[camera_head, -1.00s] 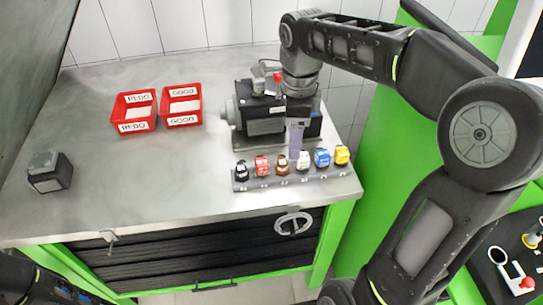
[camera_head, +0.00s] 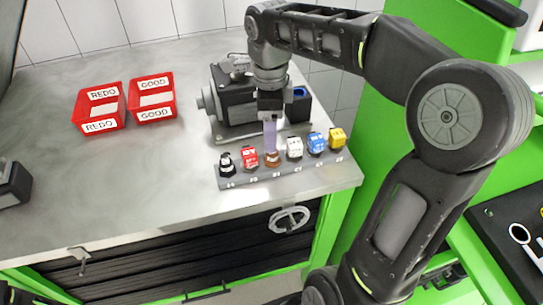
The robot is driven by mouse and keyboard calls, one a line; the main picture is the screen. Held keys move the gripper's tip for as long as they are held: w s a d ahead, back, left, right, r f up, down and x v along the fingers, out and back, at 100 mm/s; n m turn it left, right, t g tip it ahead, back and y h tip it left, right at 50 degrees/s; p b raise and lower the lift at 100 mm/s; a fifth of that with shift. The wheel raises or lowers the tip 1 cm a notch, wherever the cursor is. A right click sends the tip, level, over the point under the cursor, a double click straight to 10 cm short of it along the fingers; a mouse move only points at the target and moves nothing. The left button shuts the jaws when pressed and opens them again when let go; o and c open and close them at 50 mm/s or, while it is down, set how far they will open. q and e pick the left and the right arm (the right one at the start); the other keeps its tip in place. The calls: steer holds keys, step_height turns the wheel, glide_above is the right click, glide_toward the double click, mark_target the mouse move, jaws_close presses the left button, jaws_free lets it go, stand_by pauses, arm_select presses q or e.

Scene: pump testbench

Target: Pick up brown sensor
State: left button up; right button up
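The brown sensor (camera_head: 272,159) stands in the grey rack (camera_head: 330,172) near the table's front edge, third from the left. The fingers of my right gripper (camera_head: 270,146) point straight down at the brown sensor, and their tips meet its top in the picture. The fingers partly hide the sensor, and I cannot tell whether they are around it or just above it. The finger gap does not show. My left gripper is not in view.
Black (camera_head: 227,166), red (camera_head: 249,157), white (camera_head: 294,148), blue (camera_head: 316,144) and yellow (camera_head: 337,138) sensors share the rack. The pump (camera_head: 232,100) stands close behind. Red REDO (camera_head: 99,108) and GOOD (camera_head: 152,98) bins sit left.

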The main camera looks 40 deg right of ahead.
mark_target(272, 157)
steer(key=shift+f, duration=1.2)
steer(key=shift+s+f+p, duration=0.1)
steer(key=shift+f+p, duration=0.5)
steer(key=shift+f, duration=2)
steer(key=c, duration=1)
